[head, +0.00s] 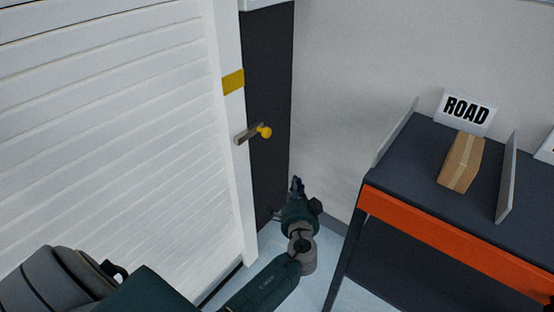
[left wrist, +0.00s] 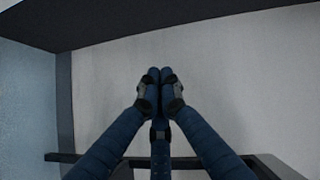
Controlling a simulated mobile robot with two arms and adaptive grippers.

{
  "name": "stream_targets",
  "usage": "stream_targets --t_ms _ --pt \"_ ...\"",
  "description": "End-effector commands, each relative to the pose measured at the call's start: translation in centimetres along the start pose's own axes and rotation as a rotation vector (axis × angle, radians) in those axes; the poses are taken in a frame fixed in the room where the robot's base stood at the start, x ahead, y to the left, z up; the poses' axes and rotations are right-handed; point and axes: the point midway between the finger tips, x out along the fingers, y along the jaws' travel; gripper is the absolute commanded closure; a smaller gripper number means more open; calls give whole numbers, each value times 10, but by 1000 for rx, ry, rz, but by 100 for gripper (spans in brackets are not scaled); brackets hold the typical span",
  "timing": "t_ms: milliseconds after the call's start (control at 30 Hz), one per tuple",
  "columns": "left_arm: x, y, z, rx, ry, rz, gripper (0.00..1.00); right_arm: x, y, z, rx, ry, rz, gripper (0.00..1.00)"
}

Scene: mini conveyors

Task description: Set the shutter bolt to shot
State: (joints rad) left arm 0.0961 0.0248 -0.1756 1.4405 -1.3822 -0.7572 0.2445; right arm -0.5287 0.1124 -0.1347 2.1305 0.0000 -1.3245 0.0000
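The white slatted shutter (head: 110,110) fills the left of the head view. The bolt is a short grey-brown bar (head: 246,136) with a round yellow knob (head: 265,132), on the shutter's white side post (head: 238,165). The bar sticks out to the right, tilted slightly up, with the knob in front of a dark upright panel (head: 267,70). My left gripper (head: 296,184) is below and to the right of the knob, apart from it. In the left wrist view its fingertips (left wrist: 160,76) are together with nothing seen between them. My right gripper is not in view.
A yellow band (head: 233,81) marks the post above the bolt. Bare wall and floor show between the panel and the table.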

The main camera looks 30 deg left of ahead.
Motion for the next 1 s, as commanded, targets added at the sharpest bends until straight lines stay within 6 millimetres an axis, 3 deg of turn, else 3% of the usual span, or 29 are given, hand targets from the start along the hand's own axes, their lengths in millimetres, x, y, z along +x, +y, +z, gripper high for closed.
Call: stream_targets --t_ms 33,100,200,300,433,767,1000 --pt "6 -19 -6 -12 7 -106 100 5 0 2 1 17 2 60" --pt "5 -60 -14 -20 7 -228 100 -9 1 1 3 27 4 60" --pt "-2 -102 -20 -32 3 -354 100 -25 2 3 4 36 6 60" --pt "-8 -126 -23 -38 -1 -421 100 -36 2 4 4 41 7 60" --pt "-11 -137 -24 -40 -3 -447 100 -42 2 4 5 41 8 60" --pt "-7 -138 -24 -38 -2 -444 100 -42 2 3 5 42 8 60" --pt "24 -154 -24 -37 -2 -445 100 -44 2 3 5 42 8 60"
